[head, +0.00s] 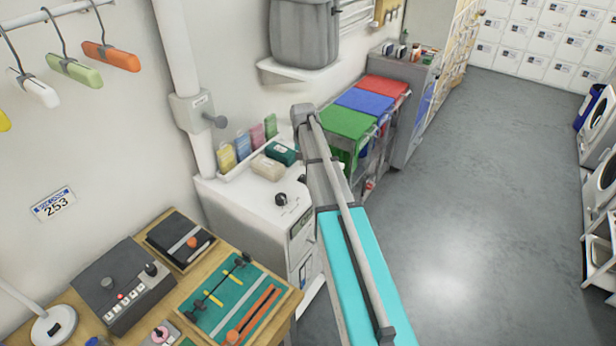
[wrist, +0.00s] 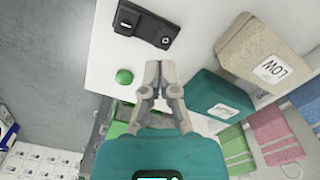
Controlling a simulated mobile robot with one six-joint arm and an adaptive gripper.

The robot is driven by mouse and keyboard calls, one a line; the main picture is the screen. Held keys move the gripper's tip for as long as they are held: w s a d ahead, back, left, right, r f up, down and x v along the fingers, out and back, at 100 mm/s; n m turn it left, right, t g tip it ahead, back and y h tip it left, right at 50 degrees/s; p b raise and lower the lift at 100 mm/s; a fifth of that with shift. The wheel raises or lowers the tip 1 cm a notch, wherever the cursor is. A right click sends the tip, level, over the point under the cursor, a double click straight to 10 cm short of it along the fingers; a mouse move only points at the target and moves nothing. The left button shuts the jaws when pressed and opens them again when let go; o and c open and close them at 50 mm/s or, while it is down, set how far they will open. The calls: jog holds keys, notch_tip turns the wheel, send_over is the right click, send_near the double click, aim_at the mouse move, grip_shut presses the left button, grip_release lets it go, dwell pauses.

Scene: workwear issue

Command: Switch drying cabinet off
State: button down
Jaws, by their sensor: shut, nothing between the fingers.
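The white cabinet (head: 225,203) stands against the wall in the head view; I take it to be the drying cabinet. A black knob (head: 281,199) is on its top. In the wrist view, its white top (wrist: 195,55) carries a black control plate (wrist: 145,27) with a round part at one end, and a green button (wrist: 124,76). My gripper (wrist: 158,68) is shut and empty, its fingertips just right of the green button and below the black plate. I cannot tell whether they touch the top. In the head view the gripper is hidden behind my arm.
On the cabinet top are a teal box (head: 281,153), also in the wrist view (wrist: 212,100), and a beige box (head: 267,169) marked LOW in the wrist view. Green, blue and red lidded bins are beyond.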

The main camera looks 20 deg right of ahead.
jog(key=shift+r+p, duration=0.65)
jog(key=shift+r, duration=0.2)
jog(key=s+a+n, duration=0.2)
jog(key=s+a, duration=0.6)
jog(key=s, duration=0.4)
jog(key=s+a+n, duration=0.3)
jog(key=s+a, duration=0.5)
jog(key=s, duration=0.5)
jog(key=shift+s+a, duration=0.25)
